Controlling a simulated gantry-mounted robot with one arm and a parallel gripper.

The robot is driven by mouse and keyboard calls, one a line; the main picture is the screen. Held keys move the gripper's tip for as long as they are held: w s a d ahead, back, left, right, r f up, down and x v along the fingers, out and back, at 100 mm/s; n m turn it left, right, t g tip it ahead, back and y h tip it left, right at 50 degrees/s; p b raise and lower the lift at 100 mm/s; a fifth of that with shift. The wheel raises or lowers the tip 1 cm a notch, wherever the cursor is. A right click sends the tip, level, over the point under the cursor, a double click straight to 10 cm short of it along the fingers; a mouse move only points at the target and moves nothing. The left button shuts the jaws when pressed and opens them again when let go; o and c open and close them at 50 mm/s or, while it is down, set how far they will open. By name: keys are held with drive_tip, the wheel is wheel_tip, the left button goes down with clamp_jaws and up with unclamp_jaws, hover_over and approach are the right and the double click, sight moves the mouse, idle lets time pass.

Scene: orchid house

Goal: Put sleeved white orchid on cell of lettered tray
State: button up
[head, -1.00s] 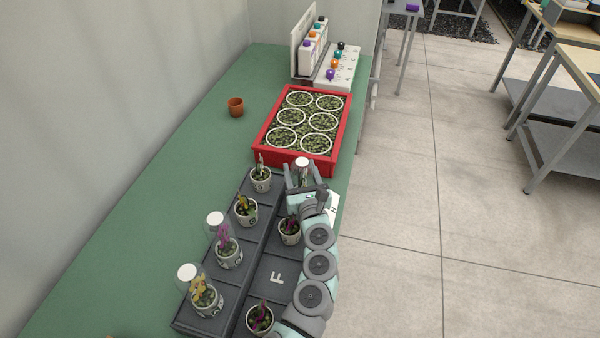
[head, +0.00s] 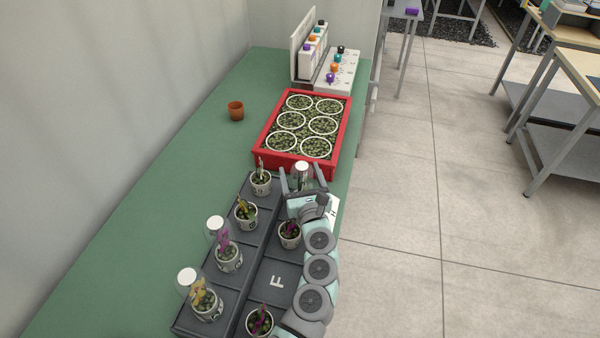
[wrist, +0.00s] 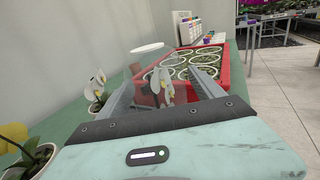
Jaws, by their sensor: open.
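The sleeved white orchid (head: 302,173), in a clear sleeve with a white disc top, is at the far right end of the dark lettered tray (head: 265,225). In the wrist view its white blooms (wrist: 163,82) show through the sleeve between my fingers. My gripper (head: 302,169) is open, one finger on each side of the sleeve; in the wrist view the fingers (wrist: 164,67) also stand wide apart. The orchid's pot and base are hidden behind my gripper in the head view, so I cannot tell exactly how it rests. A bare cell F (head: 277,283) is nearer.
An unsleeved white orchid (head: 261,182) stands in the far left cell. Other potted orchids fill cells, including a sleeved purple one (head: 229,257) and a sleeved yellow one (head: 206,303). A red crate (head: 285,164) lies just beyond the tray. A terracotta pot (head: 236,111) stands on the green bench.

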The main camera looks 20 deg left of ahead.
drive_tip(key=p+v, duration=0.2)
drive_tip(key=v, duration=0.9)
drive_tip(key=shift+s+d, duration=0.25)
drive_tip(key=shift+s, duration=0.1)
drive_tip(key=shift+f, duration=0.1)
